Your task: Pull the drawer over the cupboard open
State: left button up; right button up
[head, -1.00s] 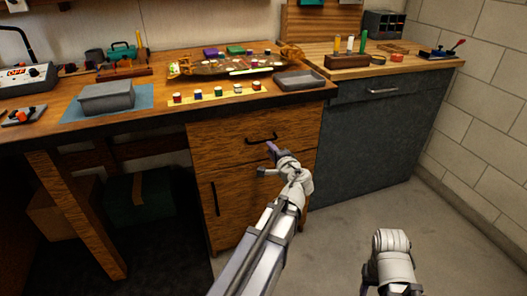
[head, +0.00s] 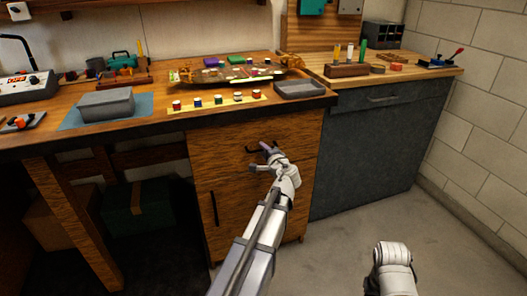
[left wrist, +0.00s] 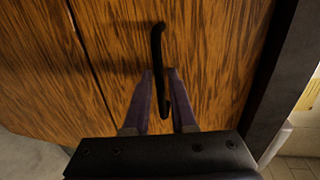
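The wooden drawer (head: 225,140) is shut above the cupboard door (head: 235,205), under the worktop. Its black bar handle (head: 250,149) runs across its front. In the left wrist view the handle (left wrist: 157,45) looks upright, and its lower part lies between the two purple fingers. My left gripper (head: 266,149) is at the handle. Its fingers (left wrist: 161,72) stand a little apart, one on each side of the bar, with a narrow gap visible. In the head view the gripper hides part of the handle. My right gripper is out of view; only a piece of that arm shows.
The cupboard door has a dark upright handle (head: 214,208). A grey cabinet (head: 365,150) stands directly to the right. The worktop above holds a grey box (head: 105,103), a grey tray (head: 300,89) and small parts. The floor (head: 340,235) in front is clear.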

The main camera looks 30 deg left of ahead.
pick_arm(q)
grip_shut()
dwell(1.4)
